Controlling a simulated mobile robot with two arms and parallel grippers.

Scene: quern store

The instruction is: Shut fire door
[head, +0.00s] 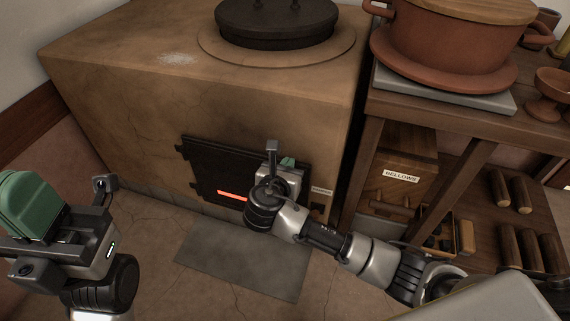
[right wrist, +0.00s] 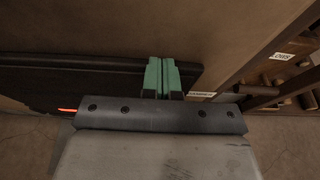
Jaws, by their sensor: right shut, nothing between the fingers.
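The black fire door (head: 210,165) is set low in the front of the clay stove (head: 130,95). It looks flush or nearly flush with the front; I cannot tell whether it is fully shut. An orange glow (head: 232,196) shows in a slot low in it. My right gripper (head: 287,163) is shut and empty at the door's right part, hiding some of it. In the right wrist view its green fingers (right wrist: 160,76) are together in front of the door's right end (right wrist: 110,78); contact is unclear. My left gripper (head: 32,205) is at the lower left, away from the door.
A black lidded pan (head: 276,22) sits on the stove top. A wooden shelf table (head: 450,115) with a clay pot (head: 450,45) stands close on the right, a bellows box (head: 400,160) beneath. A grey plate (head: 240,262) lies on the floor before the door.

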